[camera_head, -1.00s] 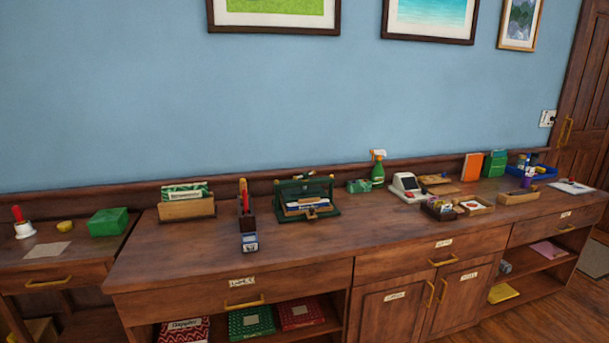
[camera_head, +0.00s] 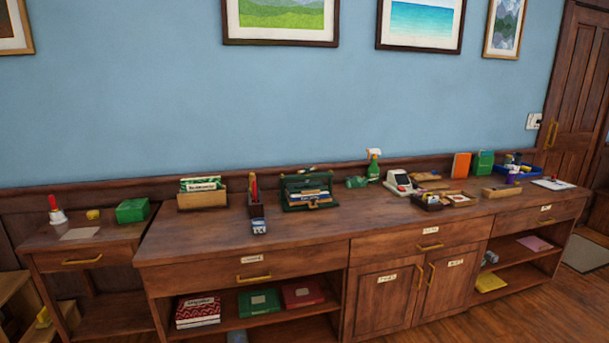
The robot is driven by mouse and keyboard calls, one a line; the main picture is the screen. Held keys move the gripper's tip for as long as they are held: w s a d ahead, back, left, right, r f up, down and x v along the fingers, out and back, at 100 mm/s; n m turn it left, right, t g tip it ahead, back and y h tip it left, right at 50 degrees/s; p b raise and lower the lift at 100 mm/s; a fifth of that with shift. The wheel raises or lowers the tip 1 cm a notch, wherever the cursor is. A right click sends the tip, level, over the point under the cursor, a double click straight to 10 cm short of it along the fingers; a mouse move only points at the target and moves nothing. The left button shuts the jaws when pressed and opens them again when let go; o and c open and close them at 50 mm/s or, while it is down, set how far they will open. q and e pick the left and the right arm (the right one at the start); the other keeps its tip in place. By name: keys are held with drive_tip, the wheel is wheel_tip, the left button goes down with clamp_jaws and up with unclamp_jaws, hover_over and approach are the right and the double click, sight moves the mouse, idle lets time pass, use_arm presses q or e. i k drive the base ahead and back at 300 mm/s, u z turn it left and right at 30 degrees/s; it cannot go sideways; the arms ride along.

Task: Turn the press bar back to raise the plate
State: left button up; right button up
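A dark green press (camera_head: 308,191) stands on the wooden counter, a little left of the picture's middle and near the wall. Books or papers with blue and pale edges sit inside its frame. A bar (camera_head: 307,171) seems to lie across its top, but it is too small to tell how it is turned or how high the plate stands. Neither of my grippers shows in the head view.
The long counter (camera_head: 200,243) has a clear front strip. Beside the press stand a pen holder (camera_head: 256,205), a card box (camera_head: 203,196) and a spray bottle (camera_head: 373,165). Trays, a white card machine (camera_head: 399,182) and a blue bin (camera_head: 525,172) stand farther right.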

sight(306, 170)
drive_tip(key=z, duration=0.5)
drive_tip(key=i, duration=0.3)
drive_tip(key=z, duration=0.75)
drive_tip(key=i, duration=0.85)
drive_tip(key=z, duration=0.35)
drive_tip(key=i, duration=0.9)
drive_tip(key=u, duration=0.25)
